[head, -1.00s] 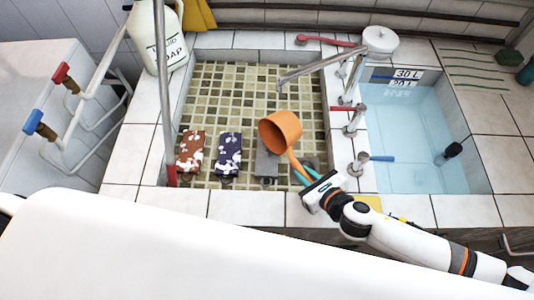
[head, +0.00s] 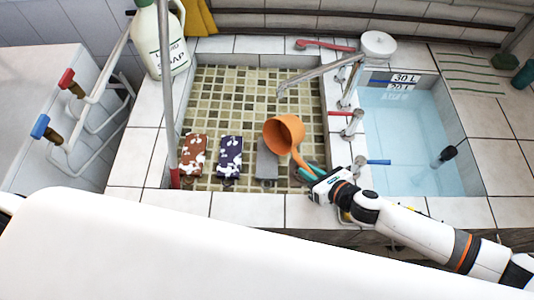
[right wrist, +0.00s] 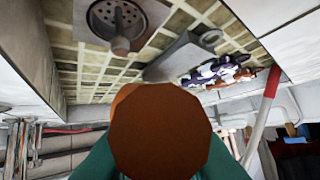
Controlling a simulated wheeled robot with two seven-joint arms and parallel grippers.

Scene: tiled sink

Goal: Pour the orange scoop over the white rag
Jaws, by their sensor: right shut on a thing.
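The orange scoop (head: 291,126) hangs over the tiled basin in the head view, tilted, its cup up and to the left of my right gripper (head: 308,173). The teal fingers are shut on its handle (head: 299,160). In the right wrist view the scoop (right wrist: 158,130) fills the lower middle, between the fingers. No plainly white rag shows. A light grey piece (head: 266,163) lies on the basin floor just left of the scoop, partly hidden by it, and may be the rag. I cannot see what is inside the scoop. My left gripper is not in view.
A brown-and-white cloth (head: 193,150) and a purple-and-white cloth (head: 229,158) lie left of the grey piece. A metal tap (head: 315,75) reaches over the basin. A water-filled tank (head: 400,135) is at the right. A soap jug (head: 160,42) stands at the back left.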

